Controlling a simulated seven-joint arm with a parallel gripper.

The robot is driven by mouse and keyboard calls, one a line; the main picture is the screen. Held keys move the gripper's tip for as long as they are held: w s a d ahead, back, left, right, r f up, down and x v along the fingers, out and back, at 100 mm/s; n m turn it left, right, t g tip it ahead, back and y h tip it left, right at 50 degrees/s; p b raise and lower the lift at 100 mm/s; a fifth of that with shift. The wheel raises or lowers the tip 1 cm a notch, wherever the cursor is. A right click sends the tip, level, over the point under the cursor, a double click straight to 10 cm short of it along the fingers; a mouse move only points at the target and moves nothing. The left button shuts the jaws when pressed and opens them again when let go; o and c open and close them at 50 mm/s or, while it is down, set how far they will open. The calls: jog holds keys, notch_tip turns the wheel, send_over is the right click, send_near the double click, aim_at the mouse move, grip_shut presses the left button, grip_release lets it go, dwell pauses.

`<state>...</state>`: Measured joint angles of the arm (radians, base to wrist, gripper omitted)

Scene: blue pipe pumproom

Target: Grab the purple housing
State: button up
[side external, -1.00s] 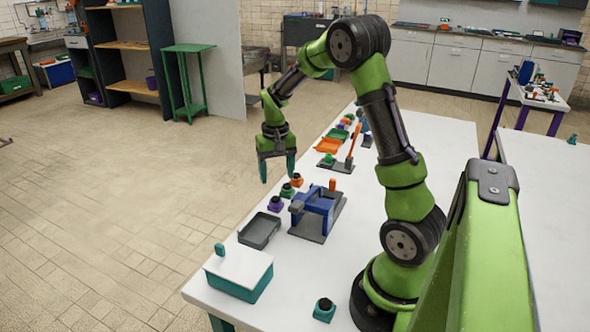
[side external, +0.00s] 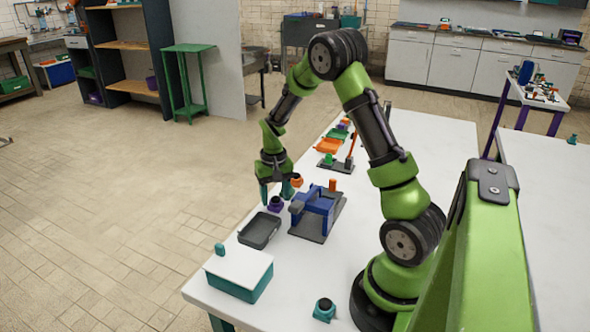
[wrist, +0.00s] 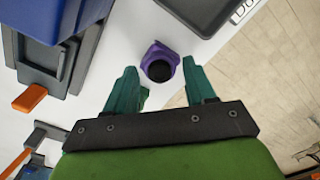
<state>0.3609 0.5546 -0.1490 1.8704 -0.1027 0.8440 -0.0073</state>
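The purple housing (side external: 275,204) stands on the white table near its left edge, between the grey tray and the blue fixture. In the wrist view the housing (wrist: 160,62) has a dark round top and lies just beyond and between my fingertips. My gripper (side external: 276,192) is open, pointing down above and close to the housing. In the wrist view both teal fingers of my gripper (wrist: 161,82) are spread wide with nothing held. A green part beside the left finger is mostly hidden in the wrist view.
A dark grey tray (side external: 260,231) and a blue fixture on a grey base (side external: 315,210) flank the housing. An orange housing (side external: 297,181) stands just behind my gripper. A teal box with white lid (side external: 240,273) is at the near corner.

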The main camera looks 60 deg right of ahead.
jog(key=c, duration=0.9)
jog(key=shift+r, duration=0.2)
